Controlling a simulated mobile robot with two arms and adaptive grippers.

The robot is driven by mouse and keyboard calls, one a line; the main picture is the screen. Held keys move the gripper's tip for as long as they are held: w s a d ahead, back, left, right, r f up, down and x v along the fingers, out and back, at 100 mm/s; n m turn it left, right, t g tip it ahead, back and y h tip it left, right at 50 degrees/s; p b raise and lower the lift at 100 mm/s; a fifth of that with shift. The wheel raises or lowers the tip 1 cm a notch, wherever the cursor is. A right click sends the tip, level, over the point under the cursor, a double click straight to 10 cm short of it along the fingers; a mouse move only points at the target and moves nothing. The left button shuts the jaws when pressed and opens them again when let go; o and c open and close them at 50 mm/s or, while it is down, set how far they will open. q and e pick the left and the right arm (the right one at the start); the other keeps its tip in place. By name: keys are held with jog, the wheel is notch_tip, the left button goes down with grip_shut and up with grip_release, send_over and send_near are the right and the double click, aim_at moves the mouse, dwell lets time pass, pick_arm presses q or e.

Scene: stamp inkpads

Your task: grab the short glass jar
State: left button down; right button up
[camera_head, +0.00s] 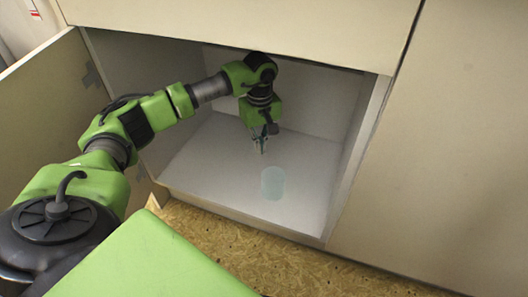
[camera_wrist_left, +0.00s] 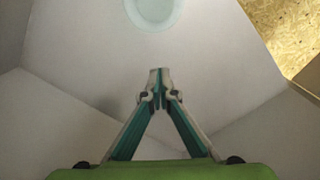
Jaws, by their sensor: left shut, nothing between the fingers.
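The short glass jar (camera_head: 272,182) is pale, see-through and bluish. It stands on the cabinet floor, toward the front. In the left wrist view the jar (camera_wrist_left: 154,10) shows at the top edge as a pale round shape, partly cut off by the frame. My left gripper (camera_head: 262,150) points down inside the cabinet, behind and slightly left of the jar in the head view. Its fingertips (camera_wrist_left: 159,72) meet in the left wrist view with nothing between them, and they are apart from the jar. My right gripper is in neither view.
The open cabinet (camera_head: 210,150) has a white floor and side walls close around my left arm. Its door (camera_head: 50,115) stands open at the left. A front lip (camera_head: 245,217) edges the cabinet floor. The floor around the jar is otherwise bare. Speckled flooring (camera_head: 250,250) lies in front.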

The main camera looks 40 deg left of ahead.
aim_at(266, 172)
pick_arm(q)
notch_tip(266, 172, down, 8)
jog(key=b, duration=0.4)
jog(key=shift+r, duration=0.25)
jog(key=shift+s+d+f+b, duration=0.1)
jog(key=shift+s+d+b, duration=0.25)
jog(key=shift+d+b, duration=0.3)
jog(key=shift+s+d+b, duration=0.35)
jog(key=shift+d+b, duration=0.15)
jog(key=shift+d, duration=0.1)
jog(key=shift+s+d, duration=0.25)
jog(key=shift+d, duration=0.15)
jog(key=shift+s+d+r, duration=0.1)
jog(key=shift+r, duration=0.1)
